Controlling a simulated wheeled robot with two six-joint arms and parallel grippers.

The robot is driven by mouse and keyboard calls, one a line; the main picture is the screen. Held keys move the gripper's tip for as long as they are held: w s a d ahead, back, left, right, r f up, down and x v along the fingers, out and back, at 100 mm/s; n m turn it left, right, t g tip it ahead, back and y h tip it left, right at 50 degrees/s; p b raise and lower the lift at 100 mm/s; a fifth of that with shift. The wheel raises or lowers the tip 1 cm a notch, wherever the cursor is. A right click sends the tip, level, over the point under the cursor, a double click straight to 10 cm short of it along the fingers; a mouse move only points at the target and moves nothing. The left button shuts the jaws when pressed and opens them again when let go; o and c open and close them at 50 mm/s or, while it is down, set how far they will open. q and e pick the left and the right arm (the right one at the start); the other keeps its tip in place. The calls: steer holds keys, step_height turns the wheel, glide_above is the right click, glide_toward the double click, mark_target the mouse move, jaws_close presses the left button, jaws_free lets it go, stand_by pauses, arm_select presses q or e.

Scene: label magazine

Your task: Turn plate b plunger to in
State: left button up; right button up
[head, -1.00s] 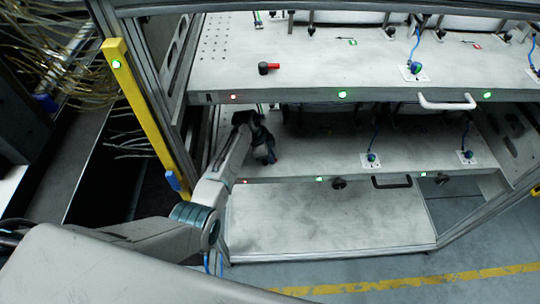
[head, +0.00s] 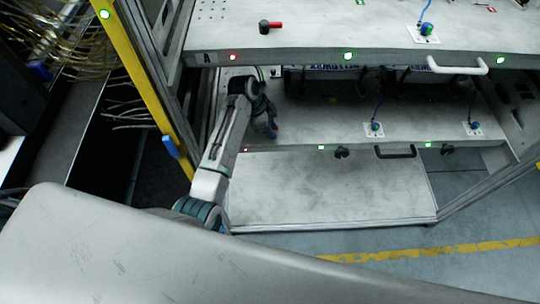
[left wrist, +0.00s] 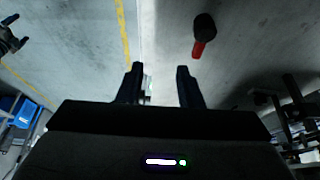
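Plate b appears to be the lower pale shelf (head: 335,118), below the upper plate marked A. In the left wrist view a black knob with a red handle (left wrist: 204,30), apparently its plunger, stands on a pale surface. In the head view only a small red spot (head: 275,130) shows beside the gripper; the knob is hidden there. My left gripper (head: 268,112) is over the left part of this shelf. In the wrist view its fingers (left wrist: 160,82) are open and empty, with the knob beyond and right of the fingertips. A dark claw-like shape (left wrist: 10,38), perhaps my right gripper, is at the left edge.
The upper plate (head: 330,38) overhangs the lower shelf and carries a similar red-handled plunger (head: 269,26). A white handle (head: 457,66) and a black handle (head: 395,152) stick out in front. A yellow post (head: 140,80) stands left of my forearm. The floor in front is open.

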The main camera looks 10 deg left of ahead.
arm_select(q)
steer(key=s+d+r+b, duration=0.1)
steer(key=s+d+b, duration=0.1)
steer(key=s, duration=0.8)
steer(key=shift+s+d+b, duration=0.2)
steer(key=shift+s+b, duration=0.1)
steer(key=shift+s, duration=0.1)
steer(key=s+a+f+n+y+b, duration=0.1)
steer(key=s+a+f+n, duration=0.25)
steer(key=f, duration=0.75)
steer(key=s+a+f+n+y, duration=0.15)
steer(key=s+f, duration=0.35)
steer(key=f, duration=0.7)
steer(key=s+a+f+n+b, duration=0.1)
steer(key=s+a+f+n, duration=0.25)
steer(key=f, duration=0.75)
steer(key=s+a+f+n, duration=0.2)
steer(key=s+f, duration=0.3)
steer(key=s, duration=0.5)
steer(key=s+a+f+n+y+b, duration=0.1)
steer(key=s+a+f, duration=0.4)
steer(key=s, duration=0.5)
steer(key=s+a+f+n+y, duration=0.1)
steer(key=s+a+f+n, duration=0.2)
steer(key=s+f, duration=0.4)
steer(key=s+a, duration=0.1)
steer(key=s, duration=0.2)
steer(key=shift+s+f+b, duration=0.15)
steer(key=shift+s+b, duration=0.15)
steer(key=shift+s, duration=0.05)
